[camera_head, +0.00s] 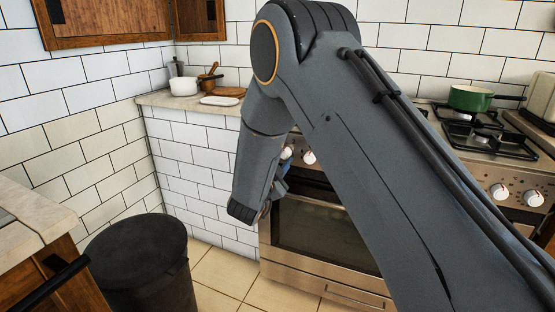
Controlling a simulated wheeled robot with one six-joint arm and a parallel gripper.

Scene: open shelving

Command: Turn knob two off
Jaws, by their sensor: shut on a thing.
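The stove front carries a row of white knobs. The leftmost visible knob (286,153) shows just above my gripper, and another knob (309,157) shows to its right, partly beside my arm. Two more knobs, one (501,191) and the other (533,198), show at the right end. My arm hides the middle of the row. My gripper (282,176) is at the left end of the stove front, shut on a knob there. Its fingertips are small and partly hidden, so their exact hold is unclear.
The oven door (325,235) is closed below the knobs. A green pot (470,97) stands on the hob. A dark bin (140,265) stands on the floor at lower left. A counter (165,99) behind holds a white pot and boards. Tiled floor shows between bin and oven.

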